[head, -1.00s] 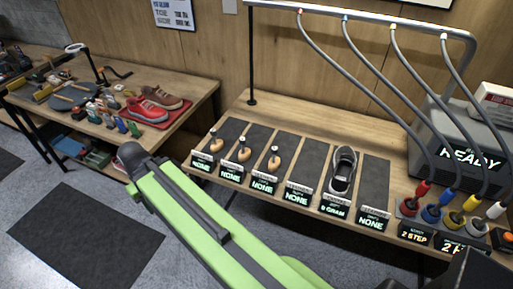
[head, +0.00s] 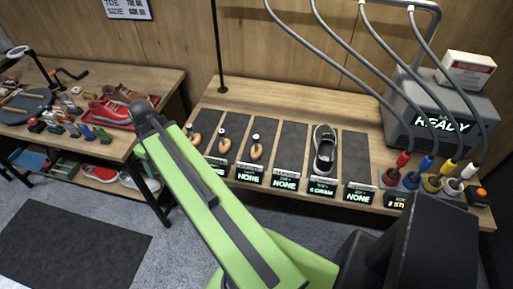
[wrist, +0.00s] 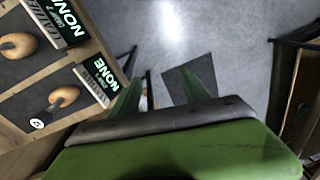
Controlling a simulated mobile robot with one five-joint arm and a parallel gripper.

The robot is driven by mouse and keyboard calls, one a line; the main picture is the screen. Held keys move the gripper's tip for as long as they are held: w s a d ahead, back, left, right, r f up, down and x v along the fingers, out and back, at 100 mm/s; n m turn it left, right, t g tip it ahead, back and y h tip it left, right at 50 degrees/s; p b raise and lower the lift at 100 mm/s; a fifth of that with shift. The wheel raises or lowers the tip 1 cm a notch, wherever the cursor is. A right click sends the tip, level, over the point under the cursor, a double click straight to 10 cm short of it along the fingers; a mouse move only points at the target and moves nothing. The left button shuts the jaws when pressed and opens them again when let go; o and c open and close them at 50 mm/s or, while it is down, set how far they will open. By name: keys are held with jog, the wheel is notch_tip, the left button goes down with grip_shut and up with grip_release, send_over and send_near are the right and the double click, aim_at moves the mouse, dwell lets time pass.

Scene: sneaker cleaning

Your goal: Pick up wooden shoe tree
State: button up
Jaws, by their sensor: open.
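In the wrist view, two shoe trees lie at the left, one nearer the middle (wrist: 64,96) and one at the upper left (wrist: 18,45). My gripper (wrist: 160,92) is open and empty, its green fingers over the floor, apart from and right of the shoe trees. My gripper's fingers cannot be made out in the head view.
A grey sneaker (head: 324,150) sits on a mat farther right. Label displays (head: 286,182) line the bench's front edge. Hoses and coloured nozzles (head: 404,160) stand at the right. A second table (head: 165,85) with red shoes (head: 110,112) is at the left. Floor lies between them.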

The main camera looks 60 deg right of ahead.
jog(key=s+d+r+n+y+p, duration=0.1)
jog(key=s+d, duration=0.2)
jog(key=d, duration=0.5)
jog(key=s+d+r+p, duration=0.1)
jog(key=s+d+r, duration=0.15)
jog(key=d, duration=0.45)
jog(key=s+d+r+n+t+p, duration=0.1)
jog(key=s+d+r+n+t, duration=0.1)
jog(key=s+d, duration=0.85)
jog(key=s+d+r+n+t+p, duration=0.1)
jog(key=s+d+t, duration=0.1)
jog(key=s+d, duration=0.85)
jog(key=b, duration=1.1)
send_near(254, 150)
jog(key=shift+w+a+f, duration=0.2)
jog(key=shift+w+f, duration=0.65)
jog(key=shift+w, duration=0.15)
jog(key=b+x, duration=0.5)
jog(key=shift+a+f, duration=0.1)
jog(key=shift+a, duration=0.2)
jog(key=shift+r, duration=0.2)
grip_shut()
